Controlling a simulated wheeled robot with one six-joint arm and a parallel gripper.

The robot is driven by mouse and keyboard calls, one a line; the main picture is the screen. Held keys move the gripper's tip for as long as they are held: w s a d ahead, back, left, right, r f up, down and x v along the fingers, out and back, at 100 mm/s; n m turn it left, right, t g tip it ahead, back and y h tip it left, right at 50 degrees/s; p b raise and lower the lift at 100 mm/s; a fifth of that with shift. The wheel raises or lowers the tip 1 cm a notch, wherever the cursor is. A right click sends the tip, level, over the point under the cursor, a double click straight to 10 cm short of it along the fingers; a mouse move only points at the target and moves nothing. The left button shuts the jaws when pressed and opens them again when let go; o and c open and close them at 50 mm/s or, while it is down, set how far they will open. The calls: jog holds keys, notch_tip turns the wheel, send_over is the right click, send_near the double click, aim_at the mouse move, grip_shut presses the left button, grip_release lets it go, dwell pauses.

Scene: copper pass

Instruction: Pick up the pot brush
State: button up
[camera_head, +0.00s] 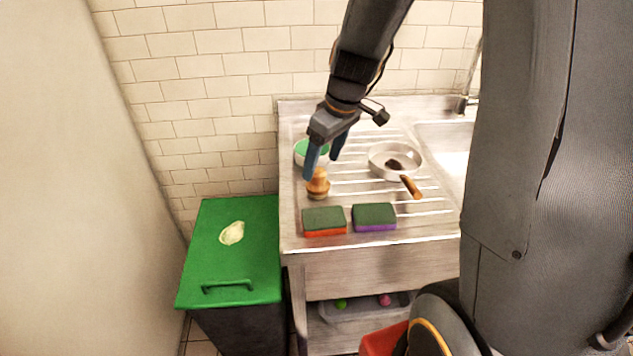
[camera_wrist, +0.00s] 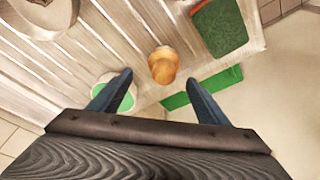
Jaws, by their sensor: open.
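The pot brush (camera_head: 318,188), a small wooden knob-shaped brush, stands on the ribbed steel drainboard (camera_head: 345,190). In the wrist view the brush (camera_wrist: 163,65) shows from above, just beyond the fingertips and roughly centred between them. My gripper (camera_head: 321,168) is open and empty, its blue fingers pointing down at the brush from above and behind. In the wrist view my gripper (camera_wrist: 158,78) has a finger on either side of the brush's line. Whether the fingers touch the brush cannot be told.
A bowl with green inside (camera_head: 306,147) stands behind the brush. A round pan (camera_head: 377,165) with a wooden handle lies to the right. An orange-based sponge (camera_head: 324,221) and a purple-based sponge (camera_head: 374,216) lie in front. A green-lidded bin (camera_head: 230,265) stands left.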

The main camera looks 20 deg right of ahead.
aim_at(319, 171)
jog(key=shift+s+p+x, duration=0.15)
jog(key=shift+p+x, duration=0.25)
jog(key=shift+x, duration=0.9)
jog(key=shift+s+p+x, duration=0.15)
jog(key=shift+p+x, duration=0.2)
jog(key=shift+x, duration=1)
jog(key=shift+a, duration=0.2)
jog(key=c, duration=1.2)
notch_tip(319, 171, up, 10)
jog(key=shift+b, duration=0.75)
